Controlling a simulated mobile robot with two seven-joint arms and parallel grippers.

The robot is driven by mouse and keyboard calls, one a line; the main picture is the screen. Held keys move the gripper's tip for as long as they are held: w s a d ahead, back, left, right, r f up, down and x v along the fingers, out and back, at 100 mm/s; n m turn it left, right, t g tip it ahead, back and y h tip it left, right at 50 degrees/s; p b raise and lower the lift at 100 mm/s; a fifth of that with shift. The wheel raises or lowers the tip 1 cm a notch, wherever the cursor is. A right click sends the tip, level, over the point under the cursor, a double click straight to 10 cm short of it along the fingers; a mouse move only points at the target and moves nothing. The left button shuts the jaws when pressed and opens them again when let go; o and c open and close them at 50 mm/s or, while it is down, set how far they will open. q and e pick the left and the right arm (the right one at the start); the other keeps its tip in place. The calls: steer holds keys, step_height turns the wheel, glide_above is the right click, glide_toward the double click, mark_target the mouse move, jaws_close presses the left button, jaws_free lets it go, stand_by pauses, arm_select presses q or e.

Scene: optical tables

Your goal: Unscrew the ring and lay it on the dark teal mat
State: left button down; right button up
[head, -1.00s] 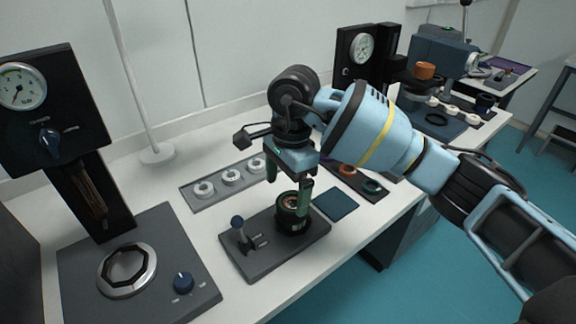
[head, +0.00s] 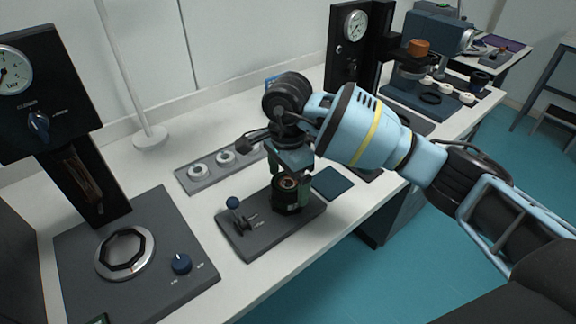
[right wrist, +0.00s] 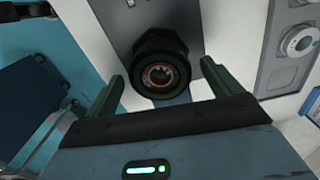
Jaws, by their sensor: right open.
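A black upright cylinder (head: 288,197) stands on a dark grey fixture plate (head: 243,247). Its round top carries the dark green ring (right wrist: 139,80) around a copper-coloured centre (right wrist: 160,75), seen in the right wrist view. My right gripper (head: 290,178) points down over the cylinder. Its green fingers are open, one on each side of the ring in the right wrist view (right wrist: 163,78), with gaps showing. The dark teal mat (head: 333,184) lies flat just right of the fixture, with nothing on it visible. My left gripper is out of view.
A grey tray (head: 195,186) of white rings lies behind. A gauge press (head: 128,253) fills the left. The table's front edge is close by the fixture.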

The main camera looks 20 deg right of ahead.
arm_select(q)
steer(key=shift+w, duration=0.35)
arm_select(e)
steer(key=shift+f, duration=0.3)
steer(key=shift+c, duration=0.4)
